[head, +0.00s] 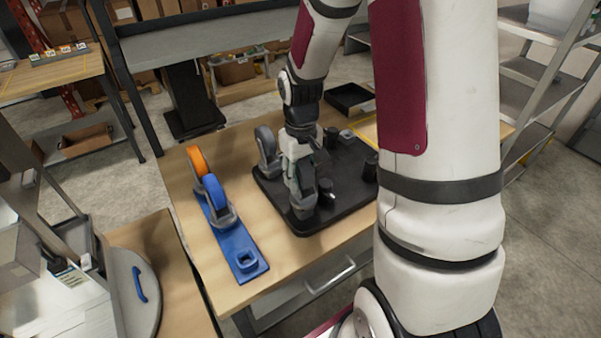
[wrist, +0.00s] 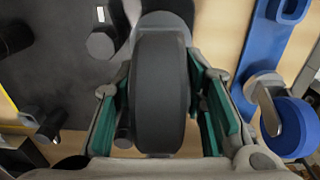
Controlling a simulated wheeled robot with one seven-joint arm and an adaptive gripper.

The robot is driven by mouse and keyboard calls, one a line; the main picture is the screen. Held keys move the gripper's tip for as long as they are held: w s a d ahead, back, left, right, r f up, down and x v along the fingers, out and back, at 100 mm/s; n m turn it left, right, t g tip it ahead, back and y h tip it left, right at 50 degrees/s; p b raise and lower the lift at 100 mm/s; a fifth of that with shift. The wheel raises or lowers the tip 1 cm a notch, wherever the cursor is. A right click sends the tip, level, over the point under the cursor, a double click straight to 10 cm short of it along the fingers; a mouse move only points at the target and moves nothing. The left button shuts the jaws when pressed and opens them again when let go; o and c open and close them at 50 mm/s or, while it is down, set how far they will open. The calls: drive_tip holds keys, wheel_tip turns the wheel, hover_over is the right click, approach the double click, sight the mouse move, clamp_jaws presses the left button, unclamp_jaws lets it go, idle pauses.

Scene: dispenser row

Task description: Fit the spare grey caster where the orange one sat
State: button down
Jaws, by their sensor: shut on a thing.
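My gripper (wrist: 160,100) is shut on the dark grey wheel of the grey caster (wrist: 160,90), with a teal-padded finger on each side. The caster's grey bracket is at the top of the wrist view. In the head view, my gripper (head: 300,190) is low over the black board, and a grey caster (head: 267,150) shows at its left; the fingers hide how they meet. The orange caster (head: 198,160) stands at the far end of the blue strip (head: 230,240); its foot is hidden. The strip's near end has an empty square socket (head: 247,260).
A blue caster (head: 214,192) stands upright on the strip, in front of the orange one. The black board (head: 300,222) carries several dark posts, including one close to my gripper (head: 326,188). A black tray (head: 350,99) is at the back. Bare wood lies between strip and board.

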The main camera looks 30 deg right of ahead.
drive_tip(key=shift+f+b, duration=0.3)
drive_tip(key=shift+f, duration=0.75)
drive_tip(key=c, duration=0.9)
unclamp_jaws()
drive_tip(key=shift+c, duration=0.2)
wheel_tip(320, 180, up, 12)
drive_tip(key=shift+s+a+f, duration=0.1)
drive_tip(key=shift+s, duration=0.05)
drive_tip(key=s+a+r+t, duration=0.5)
drive_tip(key=s+a+r, duration=0.6)
drive_tip(key=s+r, duration=0.3)
drive_tip(key=shift+s, duration=0.75)
